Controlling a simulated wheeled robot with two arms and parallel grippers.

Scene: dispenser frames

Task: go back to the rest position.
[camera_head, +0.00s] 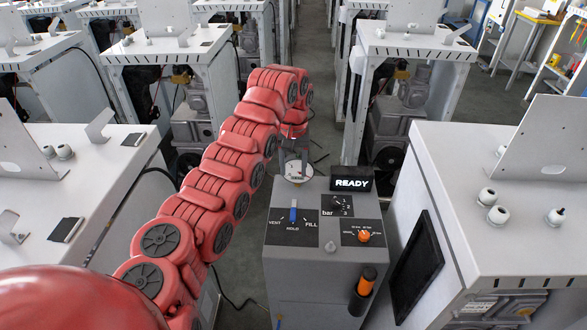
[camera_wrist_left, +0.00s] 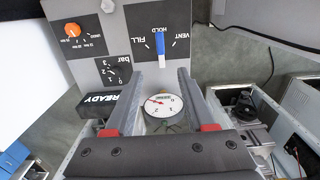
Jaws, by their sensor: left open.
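My left gripper (camera_head: 294,160) is above the far end of the grey dispenser panel (camera_head: 283,255). In the left wrist view its two fingers (camera_wrist_left: 160,73) are apart with nothing between them. The blue lever (camera_head: 293,212) stands beyond the fingertips, clear of them; it also shows in the left wrist view (camera_wrist_left: 160,43). It lies straight, in line with the HOLD mark between VENT and FILL. A round white gauge (camera_wrist_left: 163,106) shows between the fingers. The READY display (camera_head: 352,184) is lit. My right gripper is not in view.
The panel also carries a bar knob (camera_head: 337,203) and an orange knob (camera_head: 364,236). An orange-and-black handle (camera_head: 363,290) is on the dispenser's front. White machine frames stand left and right (camera_head: 480,240). An aisle of grey floor (camera_head: 325,75) runs behind.

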